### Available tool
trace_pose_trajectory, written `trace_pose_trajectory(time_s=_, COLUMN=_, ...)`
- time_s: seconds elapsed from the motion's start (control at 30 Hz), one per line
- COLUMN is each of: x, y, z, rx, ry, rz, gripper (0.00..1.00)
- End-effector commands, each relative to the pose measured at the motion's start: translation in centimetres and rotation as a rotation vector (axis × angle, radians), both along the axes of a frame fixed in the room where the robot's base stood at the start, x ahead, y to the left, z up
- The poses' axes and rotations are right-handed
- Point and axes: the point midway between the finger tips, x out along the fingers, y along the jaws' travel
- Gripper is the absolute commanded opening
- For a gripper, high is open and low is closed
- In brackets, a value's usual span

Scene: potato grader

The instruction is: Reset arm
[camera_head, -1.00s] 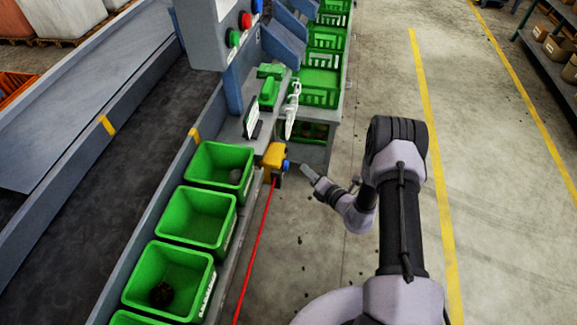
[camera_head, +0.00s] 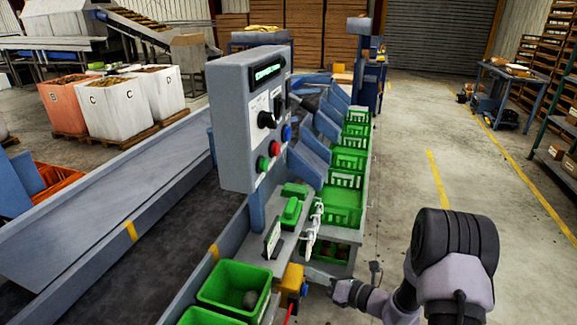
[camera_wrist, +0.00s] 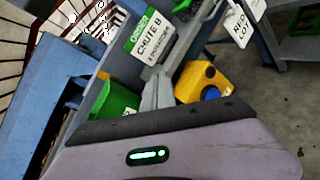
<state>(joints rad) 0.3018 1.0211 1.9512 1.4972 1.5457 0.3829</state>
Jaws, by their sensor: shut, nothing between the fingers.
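My gripper (camera_head: 340,290) is low in the head view, right of the yellow box (camera_head: 292,279) with a blue knob. It is shut and empty, and its fingertips are hard to make out there. My arm (camera_head: 455,255) reaches in from the lower right. In the wrist view the pale gripper body (camera_wrist: 180,155) with a green light fills the bottom, and grey fingers (camera_wrist: 157,88) stick up from its dark edge. Beyond them are the yellow box (camera_wrist: 205,85), a green bin (camera_wrist: 118,102) and an order card reading "CHUTE B" (camera_wrist: 148,38).
The control panel (camera_head: 240,115) stands on the grader left of my arm. Green bins (camera_head: 232,288) line the conveyor (camera_head: 150,250), and green crates (camera_head: 345,202) stand farther back. White tags (camera_head: 314,230) hang near my gripper. The floor (camera_head: 400,180) on the right is open.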

Motion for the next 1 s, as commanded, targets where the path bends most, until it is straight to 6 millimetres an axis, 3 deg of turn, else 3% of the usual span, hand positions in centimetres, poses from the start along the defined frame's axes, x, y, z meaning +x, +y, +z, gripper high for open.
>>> trace_pose_trajectory(time_s=0.03, x=-1.4, y=2.3, z=4.8, rx=-0.098, ry=-0.097, rz=0.138, gripper=0.00)
trace_pose_trajectory(time_s=0.1, x=-5.4, y=5.4, z=10.5, rx=-0.279, ry=-0.251, rz=0.371, gripper=0.00)
trace_pose_trajectory(time_s=0.2, x=-12.8, y=7.8, z=16.3, rx=-0.582, ry=-0.494, rz=0.697, gripper=0.00)
trace_pose_trajectory(time_s=0.3, x=-20.1, y=7.4, z=19.6, rx=-0.919, ry=-0.746, rz=0.991, gripper=0.00)
trace_pose_trajectory(time_s=0.43, x=-27.0, y=3.8, z=21.6, rx=-1.376, ry=-1.035, rz=1.302, gripper=0.00)
trace_pose_trajectory(time_s=0.53, x=-29.7, y=0.8, z=22.6, rx=-1.669, ry=-1.181, rz=1.460, gripper=0.00)
trace_pose_trajectory(time_s=0.67, x=-31.1, y=-1.5, z=23.5, rx=-1.894, ry=-1.266, rz=1.564, gripper=0.00)
trace_pose_trajectory(time_s=1.0, x=-31.3, y=-2.1, z=23.8, rx=-1.946, ry=-1.279, rz=1.589, gripper=0.00)
